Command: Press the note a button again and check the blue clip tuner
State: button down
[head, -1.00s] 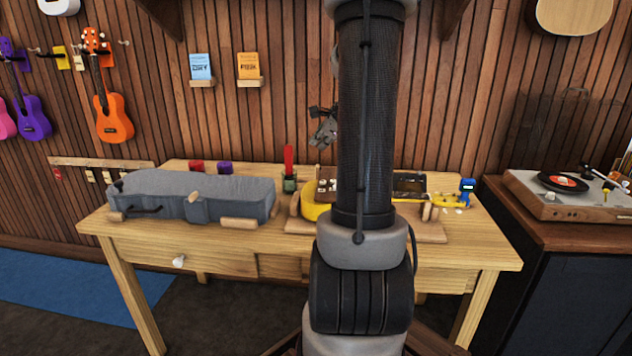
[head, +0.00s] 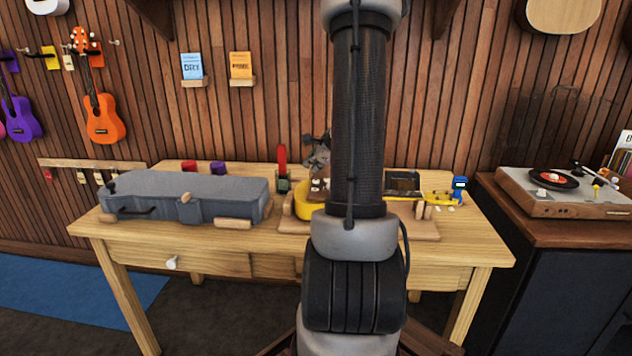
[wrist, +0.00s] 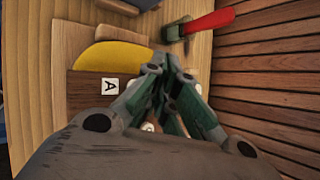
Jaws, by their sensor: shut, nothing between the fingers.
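The blue clip tuner (head: 460,183) sits upright at the headstock end of the yellow ukulele (head: 302,208), right of my arm. Its small screen looks pale; I cannot read it. The ukulele's middle is hidden behind my arm. In the wrist view, a white tile lettered A (wrist: 110,87) lies on a dark brown surface beside the yellow ukulele body (wrist: 112,57). My gripper (wrist: 168,75) is shut and empty, to the right of the tile in that view. I cannot tell whether it touches anything. My gripper (head: 318,155) shows partly in the head view, low over the bench.
A red-handled tool (wrist: 205,25) stands close to my gripper; it also shows in the head view (head: 282,157). A grey case (head: 180,195) fills the bench's left side. The slatted wall (wrist: 265,85) is close behind. A record player (head: 560,190) stands at right.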

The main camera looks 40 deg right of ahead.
jog(key=shift+f, duration=0.65)
dwell(1.0)
jog(key=shift+f, duration=0.4)
jog(key=shift+f, duration=0.5)
dwell(0.6)
jog(key=shift+r, duration=0.95)
jog(key=shift+r, duration=2.5)
